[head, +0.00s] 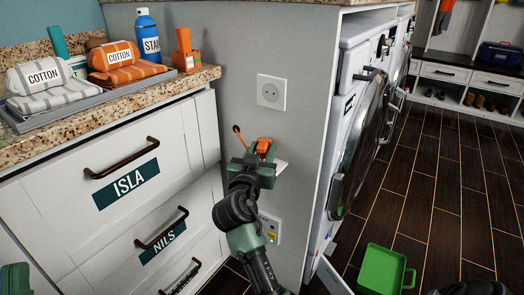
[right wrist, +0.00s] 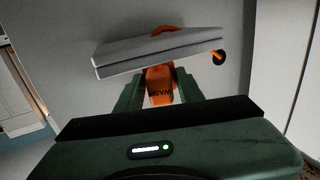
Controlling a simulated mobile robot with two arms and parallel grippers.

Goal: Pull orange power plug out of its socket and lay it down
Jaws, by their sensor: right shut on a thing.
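My right gripper (head: 260,160) is in front of the grey side panel, below the upper white wall socket (head: 271,92), which has nothing in it. It is shut on the orange plug (head: 264,146), which also shows between the fingers in the right wrist view (right wrist: 161,85) with dark lettering on it. A lower socket plate (head: 270,226) is partly hidden behind my right arm. Only a green part of my left gripper (head: 14,279) shows, at the bottom left corner.
A thin orange piece with a dark round end (head: 238,137) sticks up beside the right gripper. The counter (head: 208,74) holds cotton bundles, a blue can (head: 147,36) and an orange holder. White washers (head: 362,95) stand right; a green bin (head: 381,270) is on the floor.

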